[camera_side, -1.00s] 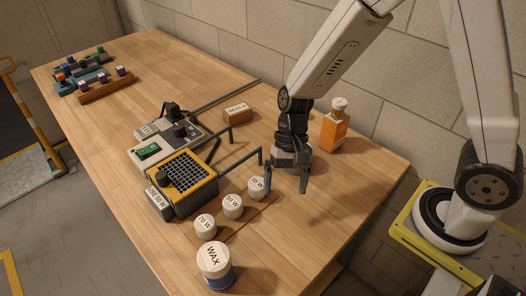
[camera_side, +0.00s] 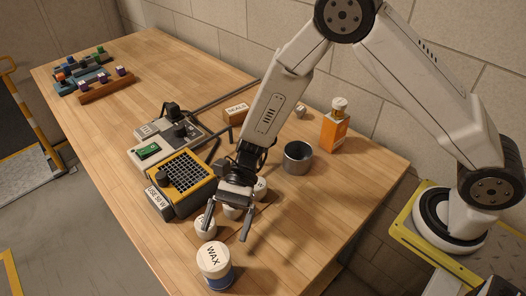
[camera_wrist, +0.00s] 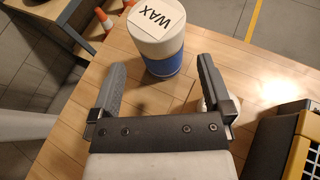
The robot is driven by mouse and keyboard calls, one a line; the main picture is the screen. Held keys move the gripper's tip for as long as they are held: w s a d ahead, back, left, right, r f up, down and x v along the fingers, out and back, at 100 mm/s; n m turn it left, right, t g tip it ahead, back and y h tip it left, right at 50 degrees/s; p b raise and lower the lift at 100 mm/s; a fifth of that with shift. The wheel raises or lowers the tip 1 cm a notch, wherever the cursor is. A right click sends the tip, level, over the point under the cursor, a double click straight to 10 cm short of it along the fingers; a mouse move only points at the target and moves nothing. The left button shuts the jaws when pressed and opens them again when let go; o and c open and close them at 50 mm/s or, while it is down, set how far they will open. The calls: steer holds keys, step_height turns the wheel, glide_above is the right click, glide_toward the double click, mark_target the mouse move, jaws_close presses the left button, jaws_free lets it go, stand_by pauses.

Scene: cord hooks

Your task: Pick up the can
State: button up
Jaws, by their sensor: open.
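The can (camera_side: 216,276) labelled WAX stands upright near the front edge of the table, with a white lid and a blue lower band. It also shows at the top of the wrist view (camera_wrist: 157,42), beyond the fingertips and between their lines. My gripper (camera_side: 225,234) is open and empty, tilted downward, just behind and above the can in the side view. In the wrist view its two fingers (camera_wrist: 162,68) are spread wide and the can appears apart from them.
White weights (camera_side: 204,226) stand close behind the can, some partly hidden by my gripper. A yellow-framed grid box (camera_side: 183,172) is to the left. A grey metal cup (camera_side: 298,158) and an orange bottle (camera_side: 334,130) stand behind right. Table right of the can is clear.

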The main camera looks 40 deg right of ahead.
mark_target(215, 261)
steer(key=shift+x, duration=1.05)
steer(key=shift+s+a, duration=0.1)
steer(key=shift+x, duration=2.45)
steer(key=shift+c, duration=0.2)
steer(key=c, duration=1.2)
steer(key=shift+r, duration=0.2)
